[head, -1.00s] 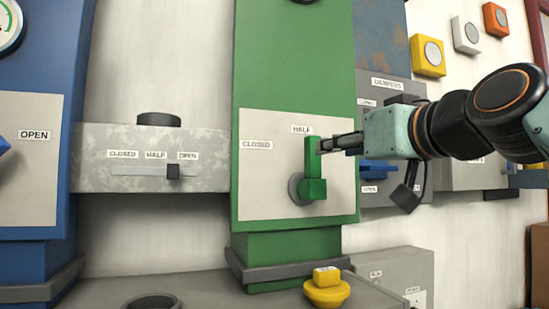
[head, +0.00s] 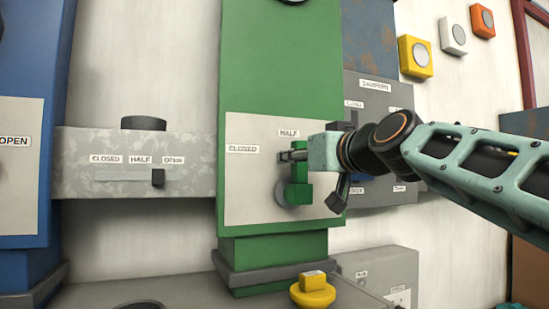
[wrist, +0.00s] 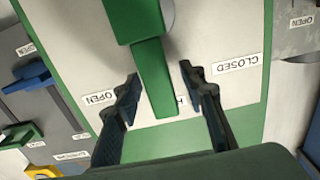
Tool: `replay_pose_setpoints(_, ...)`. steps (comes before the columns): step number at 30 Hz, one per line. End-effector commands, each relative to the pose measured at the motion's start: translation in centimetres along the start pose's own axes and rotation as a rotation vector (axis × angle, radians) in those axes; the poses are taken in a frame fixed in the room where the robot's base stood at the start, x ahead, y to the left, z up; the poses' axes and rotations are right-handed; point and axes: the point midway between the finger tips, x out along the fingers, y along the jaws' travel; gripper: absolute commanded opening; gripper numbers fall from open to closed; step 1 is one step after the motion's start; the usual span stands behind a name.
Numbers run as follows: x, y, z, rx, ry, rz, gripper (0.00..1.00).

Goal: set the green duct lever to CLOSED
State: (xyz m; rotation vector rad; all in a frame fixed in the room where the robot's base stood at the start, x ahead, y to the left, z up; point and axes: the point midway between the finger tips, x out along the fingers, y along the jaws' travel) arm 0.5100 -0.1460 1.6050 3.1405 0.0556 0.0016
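The green duct lever (head: 297,184) stands upright on the pale plate of the green duct, its handle pointing at the HALF label (head: 289,133). The CLOSED label (head: 242,149) is to its left. My gripper (head: 288,156) reaches in from the right at the handle's upper part. In the wrist view, turned over, the lever handle (wrist: 153,75) lies between the two fingers of my gripper (wrist: 160,75), with a gap on each side. The gripper is open. The CLOSED label (wrist: 237,64) is right there, the OPEN label (wrist: 98,98) left. The HALF label is mostly hidden.
A grey slider box (head: 85,182) is left of the green duct. A grey damper panel (head: 382,103) is behind my arm on the right. A yellow knob (head: 313,293) stands below the lever. The space in front of the CLOSED side is clear.

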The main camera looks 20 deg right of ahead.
Motion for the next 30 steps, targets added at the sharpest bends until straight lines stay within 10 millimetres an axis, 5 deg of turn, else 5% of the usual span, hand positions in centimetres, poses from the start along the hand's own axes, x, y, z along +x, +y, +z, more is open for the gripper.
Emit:
replay_pose_setpoints(2,-0.02,0.01,0.0,0.0,0.0,0.0,0.38)
replay_pose_setpoints(12,-0.04,0.0,0.01,0.0,0.0,0.0,0.0)
replay_pose_setpoints(30,-0.02,-0.57,0.37,-0.074,0.0,0.001,0.0)
